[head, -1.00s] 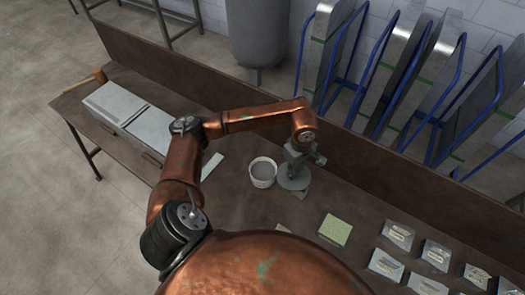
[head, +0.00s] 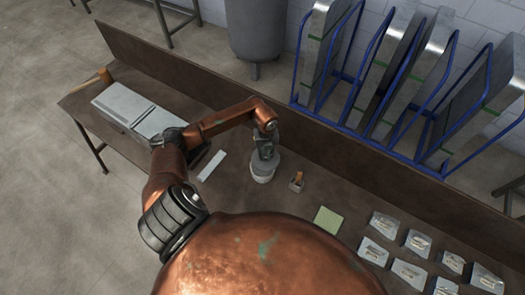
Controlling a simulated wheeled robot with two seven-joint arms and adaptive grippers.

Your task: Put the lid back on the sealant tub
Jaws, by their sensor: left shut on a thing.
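The white sealant tub (head: 262,178) stands on the brown workbench, mostly hidden under the lid and gripper. The round grey lid (head: 267,165) is held flat over the tub's mouth and covers it from this angle. I cannot tell whether it is seated on the rim or just above it. My left gripper (head: 265,152) points down and is shut on the lid, directly over the tub. My right gripper is not in view.
A small holder with a wooden-handled tool (head: 297,182) stands right of the tub. A pale strip (head: 212,166) lies to its left. A green pad (head: 328,221) and several metal pieces (head: 409,272) lie right. A raised back panel (head: 350,165) borders the bench.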

